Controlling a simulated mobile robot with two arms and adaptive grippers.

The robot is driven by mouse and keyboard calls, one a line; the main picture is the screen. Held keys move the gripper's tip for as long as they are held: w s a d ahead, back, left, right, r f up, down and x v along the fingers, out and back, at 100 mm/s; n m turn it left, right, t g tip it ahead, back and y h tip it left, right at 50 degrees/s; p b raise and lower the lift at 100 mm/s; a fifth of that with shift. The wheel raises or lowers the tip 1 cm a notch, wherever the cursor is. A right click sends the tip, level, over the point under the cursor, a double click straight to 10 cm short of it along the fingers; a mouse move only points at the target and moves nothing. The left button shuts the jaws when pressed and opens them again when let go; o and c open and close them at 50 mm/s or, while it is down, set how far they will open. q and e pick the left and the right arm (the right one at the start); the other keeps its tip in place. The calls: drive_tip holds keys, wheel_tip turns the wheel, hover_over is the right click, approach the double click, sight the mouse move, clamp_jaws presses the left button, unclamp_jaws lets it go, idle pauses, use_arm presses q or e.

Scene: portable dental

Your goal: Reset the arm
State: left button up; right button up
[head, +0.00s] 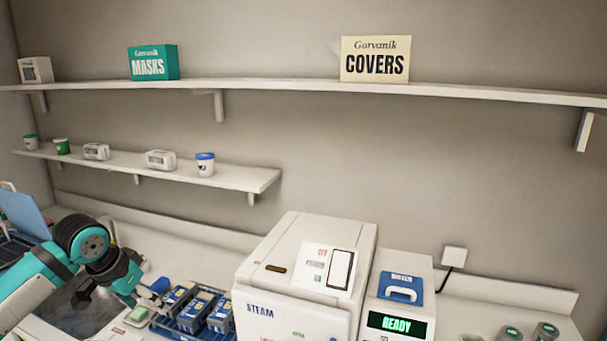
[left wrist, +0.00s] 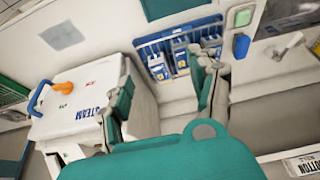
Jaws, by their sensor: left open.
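My left arm comes in from the left in the head view, bent at a teal and black joint. My left gripper (head: 150,292) is over the counter beside a blue wire rack of blue-and-yellow packs (head: 200,308). In the left wrist view the fingers of my left gripper (left wrist: 165,98) stand wide apart with nothing between them. The rack of packs also shows beyond the fingers (left wrist: 158,68). My right gripper is in neither view.
A white STEAM machine (head: 300,265) stands right of the rack, with a READY unit (head: 398,292) beside it. A lower shelf (head: 225,177) holds small cups and boxes; an upper shelf (head: 270,88) holds MASKS and COVERS boxes. Some counter behind the rack is clear.

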use_arm(q)
drive_tip(key=s+d+f+m+h, duration=0.1)
drive_tip(key=s+d+f, duration=0.5)
drive_tip(key=d+f, duration=0.25)
drive_tip(key=s+d+f+m, duration=0.2)
drive_tip(key=s+d+f, duration=0.5)
drive_tip(key=f, duration=0.2)
drive_tip(key=s+a+f+n+y, duration=0.1)
drive_tip(key=s+a+f+n, duration=0.1)
drive_tip(key=s, duration=0.8)
drive_tip(key=s+a+f+n+y, duration=0.1)
drive_tip(key=s+f+n, duration=0.15)
drive_tip(key=s, duration=0.65)
drive_tip(key=s+f+g+b, duration=0.25)
drive_tip(key=f+b, duration=0.35)
drive_tip(key=f, duration=2.7)
drive_tip(key=s+a+f+b, duration=0.1)
drive_tip(key=s+f+b, duration=0.1)
drive_tip(key=s+f, duration=0.6)
drive_tip(key=s+a+f+b, duration=0.2)
drive_tip(key=s+f, duration=0.6)
drive_tip(key=f, duration=0.2)
drive_tip(key=shift+s+a+f+g, duration=0.3)
drive_tip(key=shift+s+f+g, duration=0.05)
drive_tip(key=shift+f+g, duration=0.1)
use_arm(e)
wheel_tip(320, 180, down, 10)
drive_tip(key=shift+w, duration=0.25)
